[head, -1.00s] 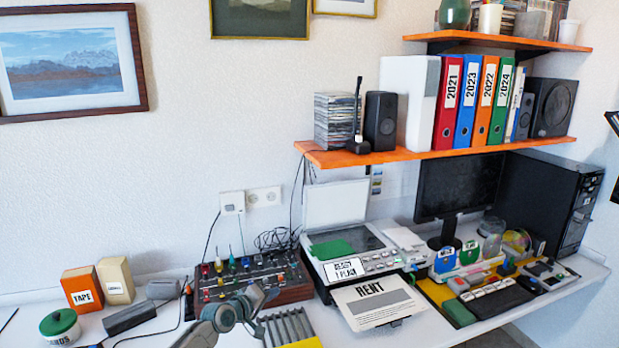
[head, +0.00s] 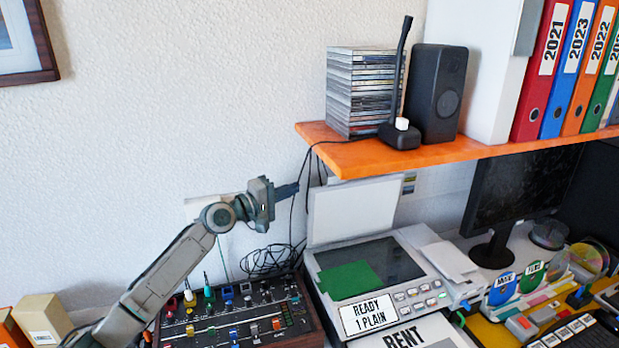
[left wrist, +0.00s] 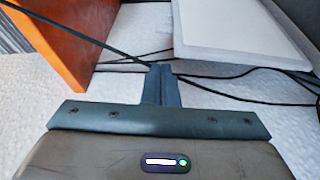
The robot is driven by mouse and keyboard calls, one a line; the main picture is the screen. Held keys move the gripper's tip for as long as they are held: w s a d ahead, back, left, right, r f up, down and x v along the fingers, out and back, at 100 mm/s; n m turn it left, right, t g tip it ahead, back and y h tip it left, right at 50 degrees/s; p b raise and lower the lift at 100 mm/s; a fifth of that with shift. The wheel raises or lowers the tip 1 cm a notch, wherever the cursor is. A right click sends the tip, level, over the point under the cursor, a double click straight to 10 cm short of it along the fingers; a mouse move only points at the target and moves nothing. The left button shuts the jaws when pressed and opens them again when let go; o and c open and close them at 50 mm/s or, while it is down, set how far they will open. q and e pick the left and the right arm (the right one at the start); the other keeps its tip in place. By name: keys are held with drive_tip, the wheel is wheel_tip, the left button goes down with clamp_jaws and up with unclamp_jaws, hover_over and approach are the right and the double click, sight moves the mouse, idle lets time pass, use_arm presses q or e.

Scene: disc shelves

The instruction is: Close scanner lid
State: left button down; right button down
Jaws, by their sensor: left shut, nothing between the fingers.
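The scanner (head: 375,275) stands right of centre in the head view. Its white lid (head: 352,212) is raised, standing upright at the back, and the glass shows with a green sheet (head: 348,280) on it. My left gripper (head: 290,190) is shut and empty, to the left of the lid's upper part and apart from it in the picture. In the left wrist view the shut fingers (left wrist: 162,84) point toward the wall, with the white lid (left wrist: 235,35) to their right. My right gripper is not in view.
The orange shelf (head: 350,160) with a disc stack (head: 365,90) and a speaker (head: 437,92) overhangs the lid. A black mixer (head: 240,318) with several knobs lies left of the scanner. Thin cables run down the wall beside the lid. A monitor (head: 520,195) stands to the right.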

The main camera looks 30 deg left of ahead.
use_arm(q)
drive_tip(key=p+x, duration=0.1)
drive_tip(key=x, duration=0.3)
drive_tip(key=p+x, duration=0.2)
drive_tip(key=x, duration=0.2)
drive_tip(key=shift+d+r, duration=0.1)
drive_tip(key=shift+r, duration=0.15)
drive_tip(key=shift+w+d, duration=0.25)
drive_tip(key=shift+w, duration=0.3)
drive_tip(key=shift+w+d+f, duration=0.1)
